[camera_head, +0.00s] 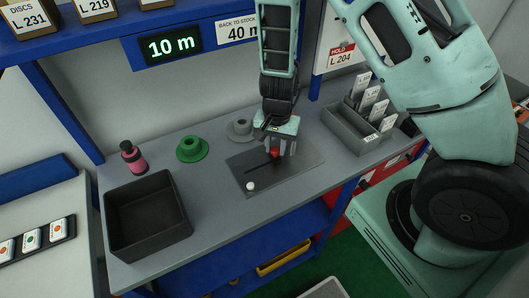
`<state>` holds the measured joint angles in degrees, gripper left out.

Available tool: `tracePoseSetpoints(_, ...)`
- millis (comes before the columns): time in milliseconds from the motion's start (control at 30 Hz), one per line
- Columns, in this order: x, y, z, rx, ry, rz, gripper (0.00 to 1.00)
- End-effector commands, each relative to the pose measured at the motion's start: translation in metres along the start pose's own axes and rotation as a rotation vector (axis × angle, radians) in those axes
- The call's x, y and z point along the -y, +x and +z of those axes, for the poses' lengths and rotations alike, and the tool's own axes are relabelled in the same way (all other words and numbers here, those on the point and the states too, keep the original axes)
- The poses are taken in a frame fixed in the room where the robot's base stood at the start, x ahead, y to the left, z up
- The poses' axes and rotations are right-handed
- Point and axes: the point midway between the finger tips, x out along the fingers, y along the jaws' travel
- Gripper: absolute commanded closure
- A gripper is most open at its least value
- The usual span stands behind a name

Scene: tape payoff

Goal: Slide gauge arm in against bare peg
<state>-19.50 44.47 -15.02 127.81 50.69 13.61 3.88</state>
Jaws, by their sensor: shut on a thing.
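A dark grey plate (295,172) lies on the bench with a dark slot in it. A white peg or knob (250,186) stands near its front left corner. A small red part, which looks like the gauge arm's knob (275,151), sits at the slot's upper right end. My gripper (281,148) points down over the plate and is shut on this red part, apart from the white peg. The fingers partly hide the red part, and the rest of the gauge arm is hard to make out.
A black bin (112,222) stands at the front left of the bench. A pink bottle (133,159), a green spool (192,149) and a grey spool (240,129) stand behind. A grey card tray (345,128) is at right. The bench's front strip is clear.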

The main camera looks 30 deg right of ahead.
Motion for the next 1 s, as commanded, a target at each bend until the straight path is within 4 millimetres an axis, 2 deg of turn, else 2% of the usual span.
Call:
tracePoseSetpoints(267, 0.001, -0.001, -0.001, -0.003, -0.003, -0.001, 1.00)
tracePoseSetpoints(300, 0.001, -0.001, -0.001, -0.003, -0.003, -0.001, 0.62)
tracePoseSetpoints(333, 0.001, -0.001, -0.001, -0.003, -0.003, -0.001, 0.54)
tracePoseSetpoints(367, 0.001, -0.001, -0.001, -0.002, -0.002, -0.001, 0.52)
tracePoseSetpoints(633, 0.000, -0.001, 0.000, -0.002, -0.002, 0.000, 0.52)
tracePoseSetpoints(733, 0.001, -0.007, -0.001, -0.004, -0.004, -0.002, 0.52)
tracePoseSetpoints(867, 0.002, -0.026, 0.000, -0.005, -0.006, -0.004, 0.52)
tracePoseSetpoints(1000, 0.002, -0.058, 0.000, -0.005, -0.007, -0.005, 0.52)
